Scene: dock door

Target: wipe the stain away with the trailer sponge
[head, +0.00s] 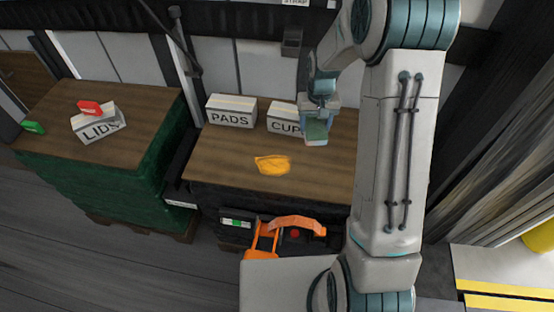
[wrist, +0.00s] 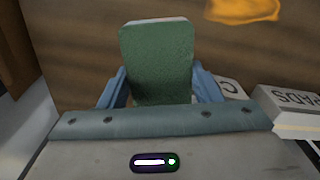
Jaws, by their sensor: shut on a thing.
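The stain (head: 272,165) is an orange-yellow patch on the brown wooden top of the middle stack. It also shows at the top edge of the wrist view (wrist: 242,10). My gripper (head: 318,122) is shut on the sponge (head: 316,131), a green block with a pale edge. In the wrist view the sponge (wrist: 158,62) stands out between the two blue fingers. The sponge is right of and behind the stain in the head view, apart from it. I cannot tell whether the sponge touches the wooden top.
A PADS box (head: 231,110) and a CUP box (head: 284,118), partly hidden by my gripper, stand at the back of the wooden top (head: 220,160). On the left stack are a LIDS box (head: 98,125), a red block (head: 89,107) and a green block (head: 33,128). Orange handles (head: 296,224) stand in front.

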